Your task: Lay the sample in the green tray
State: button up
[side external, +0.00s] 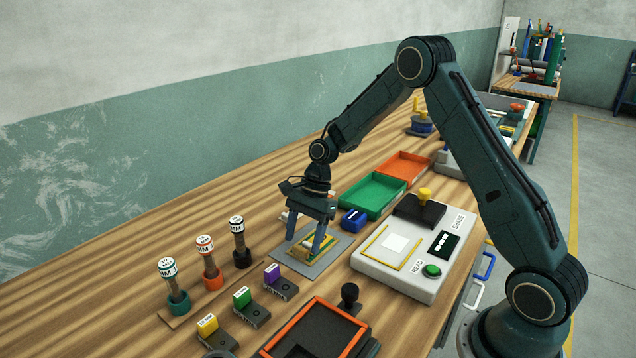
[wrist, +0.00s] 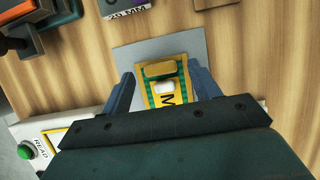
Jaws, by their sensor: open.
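A yellow and green piece (side external: 307,252), which looks like the sample, lies on a flat grey plate (side external: 285,253). In the wrist view the piece (wrist: 159,71) shows a yellow bar, green edges, a white patch and part of a black letter. My gripper (side external: 312,244) is low over it, with its fingers on either side of the piece. In the wrist view the open fingers (wrist: 163,90) stand left and right of it, with gaps visible. The green tray (side external: 373,194) lies farther back to the right and looks empty.
An orange tray (side external: 408,164) adjoins the green one. A dark blue block (side external: 353,221) sits between the plate and green tray. A white reader (side external: 397,283) is at right. Coloured-tab blocks (side external: 243,305) and upright labelled posts (side external: 208,262) stand at front left.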

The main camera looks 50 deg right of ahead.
jog(key=v, duration=1.2)
jog(key=shift+w+a+r, duration=0.1)
jog(key=s+a+r+n+t+h, duration=0.1)
jog(key=s+a+r+n, duration=0.3)
jog(key=s+r+n, duration=0.15)
jog(key=s+a+r+n+t+h, duration=0.1)
jog(key=s+a+r+n+t, duration=0.2)
jog(key=s+r, duration=0.4)
jog(key=s+n+t+h, duration=0.1)
jog(key=s+n+h, duration=0.1)
jog(key=s+n, duration=0.7)
jog(key=s, duration=0.7)
jog(key=shift+s+a+f+t, duration=0.2)
jog(key=shift+f+t, duration=0.05)
jog(key=shift+t, duration=0.05)
jog(key=shift+o, duration=0.5)
jog(key=shift+n, duration=0.25)
